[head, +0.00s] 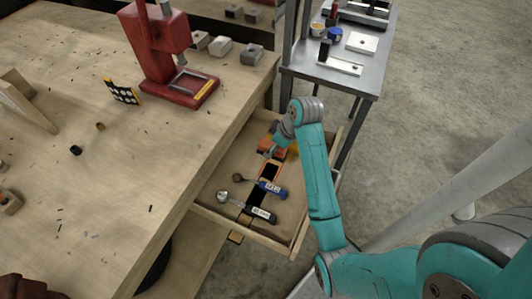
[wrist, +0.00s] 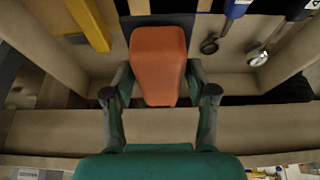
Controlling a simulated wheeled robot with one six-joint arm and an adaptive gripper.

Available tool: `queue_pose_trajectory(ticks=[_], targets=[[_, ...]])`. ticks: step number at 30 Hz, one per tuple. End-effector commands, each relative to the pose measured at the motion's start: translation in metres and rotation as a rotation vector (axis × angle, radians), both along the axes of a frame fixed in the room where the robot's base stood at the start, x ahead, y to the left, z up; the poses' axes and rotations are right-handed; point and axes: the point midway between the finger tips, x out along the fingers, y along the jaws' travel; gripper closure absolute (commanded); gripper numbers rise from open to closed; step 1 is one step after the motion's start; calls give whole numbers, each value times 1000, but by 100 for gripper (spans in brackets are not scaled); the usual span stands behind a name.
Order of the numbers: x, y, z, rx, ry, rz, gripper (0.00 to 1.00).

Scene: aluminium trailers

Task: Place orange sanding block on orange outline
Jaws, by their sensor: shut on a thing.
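The orange sanding block (wrist: 160,58) is between the two fingers of my gripper (wrist: 159,82) in the wrist view, and the fingers are shut on it. In the head view my gripper (head: 276,149) is low inside the open wooden drawer (head: 218,175), at its far end, and largely hides the block. I cannot tell whether the block touches the drawer floor.
A blue-handled tool (head: 272,188) and a black-handled tool (head: 262,214) lie nearer in the drawer. A yellow bar (wrist: 90,26) is beside the block in the wrist view. The drawer walls are close around my gripper. A red press (head: 165,60) stands on the workbench.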

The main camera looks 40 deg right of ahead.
Motion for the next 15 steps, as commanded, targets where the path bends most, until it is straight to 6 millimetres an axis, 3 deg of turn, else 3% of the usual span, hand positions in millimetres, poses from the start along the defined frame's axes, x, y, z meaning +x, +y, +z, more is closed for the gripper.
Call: queue_pose_trajectory(ticks=[9, 15], targets=[[-3, -1, -47, 2, 4, -4, 81], [-3, -1, -63, 1, 1, -5, 81]])
